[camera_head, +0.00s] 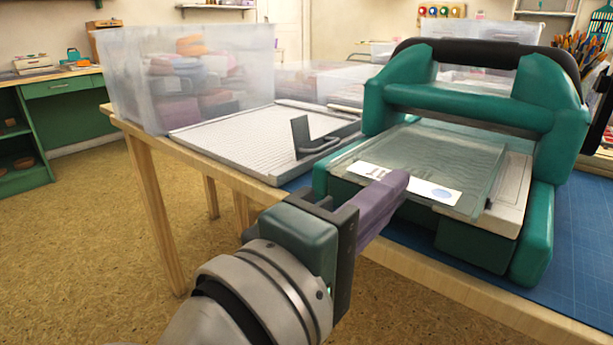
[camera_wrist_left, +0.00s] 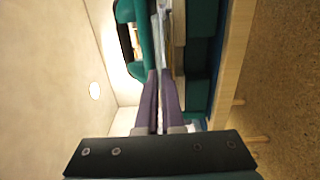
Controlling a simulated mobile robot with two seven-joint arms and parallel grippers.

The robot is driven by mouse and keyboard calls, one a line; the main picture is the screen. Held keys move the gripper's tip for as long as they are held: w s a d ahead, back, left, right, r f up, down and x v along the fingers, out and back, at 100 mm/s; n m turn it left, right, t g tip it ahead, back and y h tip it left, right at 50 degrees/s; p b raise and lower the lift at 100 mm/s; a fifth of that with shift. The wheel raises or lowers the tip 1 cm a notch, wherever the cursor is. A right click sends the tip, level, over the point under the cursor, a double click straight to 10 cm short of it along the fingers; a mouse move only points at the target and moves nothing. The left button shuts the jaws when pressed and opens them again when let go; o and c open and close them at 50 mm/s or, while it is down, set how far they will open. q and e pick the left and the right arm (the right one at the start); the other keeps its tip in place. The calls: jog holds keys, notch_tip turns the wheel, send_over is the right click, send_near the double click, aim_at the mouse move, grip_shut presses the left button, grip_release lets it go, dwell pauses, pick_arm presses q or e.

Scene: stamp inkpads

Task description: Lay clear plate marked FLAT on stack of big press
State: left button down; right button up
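The clear plate (camera_head: 425,160) lies inside the teal big press (camera_head: 545,195), roughly level over its pale stack (camera_head: 512,205). A white label (camera_head: 437,190) with a blue oval runs along its front edge; my finger hides part of the label's marking. My left gripper (camera_head: 395,182) reaches in from the front, its purple fingers at the plate's front edge. In the left wrist view the fingertips (camera_wrist_left: 160,76) are close together around the thin plate edge (camera_wrist_left: 162,35). Whether the plate rests fully on the stack is hard to tell. My right gripper is out of view.
A pale ribbed board (camera_head: 235,140) with a dark angled handle (camera_head: 305,140) lies left of the press. Translucent bins (camera_head: 125,75) stand behind it. A blue cutting mat (camera_head: 585,250) covers the table to the right. The wooden table edge (camera_head: 450,285) is in front.

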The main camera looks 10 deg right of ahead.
pick_arm(q)
jog(key=shift+f+b, duration=0.3)
jog(key=shift+f, duration=0.05)
dwell(0.4)
jog(key=c, duration=1)
grip_release()
jog(key=shift+a, duration=0.1)
jog(key=shift+p+v, duration=0.55)
jog(key=shift+v, duration=1.9)
jog(key=shift+s, duration=0.1)
